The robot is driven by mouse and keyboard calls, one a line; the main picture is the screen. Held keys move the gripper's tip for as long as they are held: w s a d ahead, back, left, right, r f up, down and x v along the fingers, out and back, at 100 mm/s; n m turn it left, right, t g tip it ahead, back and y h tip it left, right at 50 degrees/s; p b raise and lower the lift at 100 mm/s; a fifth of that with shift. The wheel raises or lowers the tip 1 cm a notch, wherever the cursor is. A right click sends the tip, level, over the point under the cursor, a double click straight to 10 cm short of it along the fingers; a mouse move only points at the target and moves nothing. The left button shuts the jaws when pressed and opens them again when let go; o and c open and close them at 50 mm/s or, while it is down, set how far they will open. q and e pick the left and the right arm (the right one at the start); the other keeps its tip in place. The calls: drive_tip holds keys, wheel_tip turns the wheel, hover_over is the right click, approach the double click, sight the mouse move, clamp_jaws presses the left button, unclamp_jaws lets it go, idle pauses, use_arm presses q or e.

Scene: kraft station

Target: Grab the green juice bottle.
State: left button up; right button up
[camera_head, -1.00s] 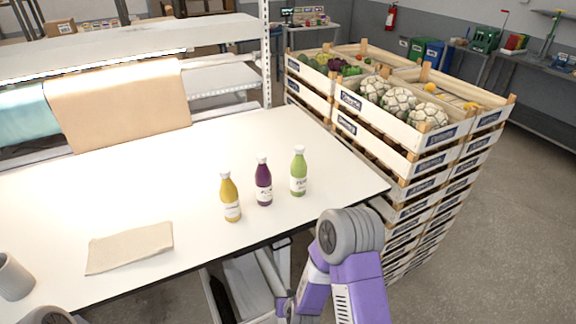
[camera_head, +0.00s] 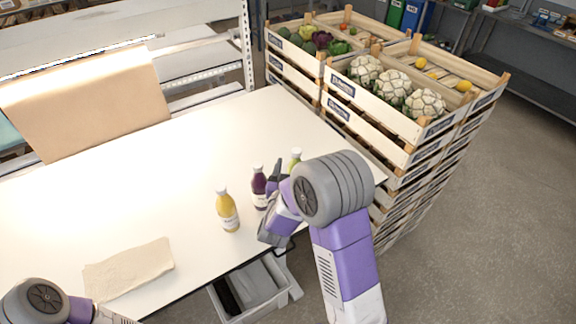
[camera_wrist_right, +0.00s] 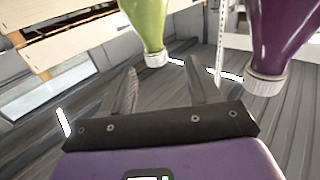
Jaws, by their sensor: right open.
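The green juice bottle (camera_head: 296,157) stands upright on the white table; in the head view my right arm hides all but its upper part. My right gripper (camera_head: 277,172) is over the table, close to the purple bottle (camera_head: 259,184) and the green one. In the right wrist view, which appears upside down, the green bottle (camera_wrist_right: 147,25) is ahead of the open, empty fingers (camera_wrist_right: 163,82). The purple bottle (camera_wrist_right: 281,40) is off to the right there. Of my left arm only links show at the lower left; its gripper is not visible.
A yellow bottle (camera_head: 227,211) stands left of the purple one. A beige cloth (camera_head: 128,270) lies on the table (camera_head: 120,190) near its front edge. Stacked wooden crates (camera_head: 400,150) with vegetables stand close beyond the table's right edge. The table's left and middle are mostly clear.

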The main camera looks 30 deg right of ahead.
sight(295, 155)
drive_tip(key=x, duration=0.2)
drive_tip(key=p+x, duration=0.1)
drive_tip(key=x, duration=0.3)
drive_tip(key=shift+w+d+r, duration=0.1)
drive_tip(key=shift+d+r, duration=0.2)
drive_tip(key=shift+d, duration=0.15)
clamp_jaws()
